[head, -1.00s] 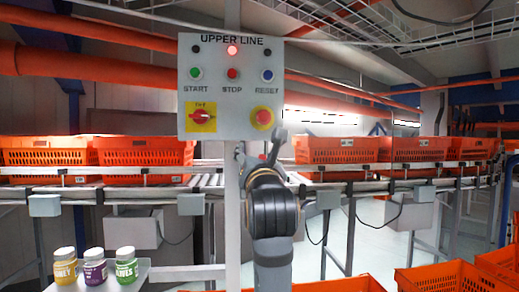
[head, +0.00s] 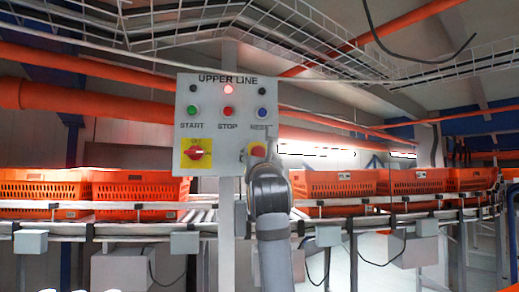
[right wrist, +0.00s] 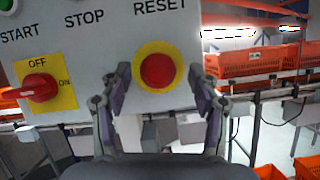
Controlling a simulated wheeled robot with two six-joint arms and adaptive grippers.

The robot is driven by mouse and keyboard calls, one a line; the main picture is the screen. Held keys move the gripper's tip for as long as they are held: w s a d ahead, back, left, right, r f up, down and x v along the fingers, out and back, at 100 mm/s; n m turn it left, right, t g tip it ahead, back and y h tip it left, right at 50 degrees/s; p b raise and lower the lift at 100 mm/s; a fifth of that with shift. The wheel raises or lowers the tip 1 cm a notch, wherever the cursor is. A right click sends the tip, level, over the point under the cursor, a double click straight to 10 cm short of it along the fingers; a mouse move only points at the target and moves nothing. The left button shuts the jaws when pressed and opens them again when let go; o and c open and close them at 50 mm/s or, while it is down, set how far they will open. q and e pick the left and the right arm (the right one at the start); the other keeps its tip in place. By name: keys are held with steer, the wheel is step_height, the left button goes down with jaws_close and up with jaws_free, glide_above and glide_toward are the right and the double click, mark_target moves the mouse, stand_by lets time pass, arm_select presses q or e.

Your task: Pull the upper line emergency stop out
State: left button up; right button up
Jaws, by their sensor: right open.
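The upper line control panel (head: 226,92) is a grey box on a post in the head view. Its emergency stop (right wrist: 157,71) is a red mushroom button on a yellow disc at the panel's lower right. In the head view the emergency stop (head: 258,151) is partly covered by my right gripper (head: 268,146). In the right wrist view my right gripper (right wrist: 160,92) is open, with one finger on each side of the button; I cannot tell whether they touch it. My left gripper is not in view.
The red and yellow OFF/ON switch (right wrist: 40,88) sits left of the emergency stop. START, STOP and RESET (head: 262,112) buttons are above. Behind the panel, orange totes (head: 334,184) stand on a conveyor. Orange pipes and a wire tray (head: 250,25) run overhead.

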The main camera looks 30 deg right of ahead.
steer(key=shift+w+d+r, duration=0.2)
steer(key=shift+w+r, duration=0.1)
steer(key=shift+w, duration=0.35)
jaws_close()
